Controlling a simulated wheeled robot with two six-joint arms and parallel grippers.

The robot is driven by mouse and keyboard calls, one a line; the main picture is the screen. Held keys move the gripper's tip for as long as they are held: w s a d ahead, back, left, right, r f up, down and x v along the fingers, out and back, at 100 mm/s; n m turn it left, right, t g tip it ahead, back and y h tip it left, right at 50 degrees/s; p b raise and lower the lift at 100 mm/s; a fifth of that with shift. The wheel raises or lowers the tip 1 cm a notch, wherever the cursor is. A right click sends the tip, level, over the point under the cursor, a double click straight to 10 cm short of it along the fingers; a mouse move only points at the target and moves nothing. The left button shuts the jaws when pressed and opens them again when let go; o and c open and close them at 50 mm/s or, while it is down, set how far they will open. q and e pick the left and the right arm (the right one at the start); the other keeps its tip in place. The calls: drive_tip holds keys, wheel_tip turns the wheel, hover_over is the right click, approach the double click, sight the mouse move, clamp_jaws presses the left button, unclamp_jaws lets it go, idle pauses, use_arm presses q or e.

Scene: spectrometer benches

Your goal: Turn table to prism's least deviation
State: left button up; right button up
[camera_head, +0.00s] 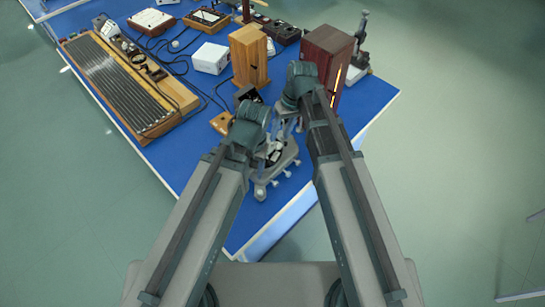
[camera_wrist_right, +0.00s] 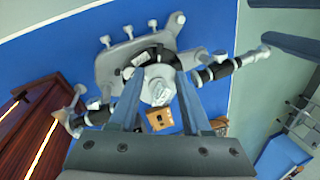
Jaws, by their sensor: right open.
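The grey spectrometer (camera_head: 262,188) stands near the front edge of the blue bench, partly hidden by my arms. In the right wrist view its grey base (camera_wrist_right: 122,62) spreads behind a small round pale table (camera_wrist_right: 157,90). A black-and-grey tube arm (camera_wrist_right: 222,70) points right and another (camera_wrist_right: 88,118) points lower left. My right gripper (camera_wrist_right: 157,104) is open, with its two blue-grey fingers on either side of the round table; contact cannot be told. In the head view it (camera_head: 292,122) is over the spectrometer. I cannot make out the prism.
A dark red lamp box (camera_head: 328,46) with a glowing slit stands right of the spectrometer. A light wooden cabinet (camera_head: 248,57) and a white box (camera_head: 210,58) stand behind. A long wire-strung board (camera_head: 115,85) fills the left. The bench's front right corner is clear.

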sight(271, 162)
drive_tip(key=b+x, duration=1.2)
drive_tip(key=x, duration=0.1)
drive_tip(key=shift+f+b, duration=0.2)
drive_tip(key=shift+b, duration=0.1)
drive_tip(key=shift+r, duration=0.1)
clamp_jaws()
idle(0.9)
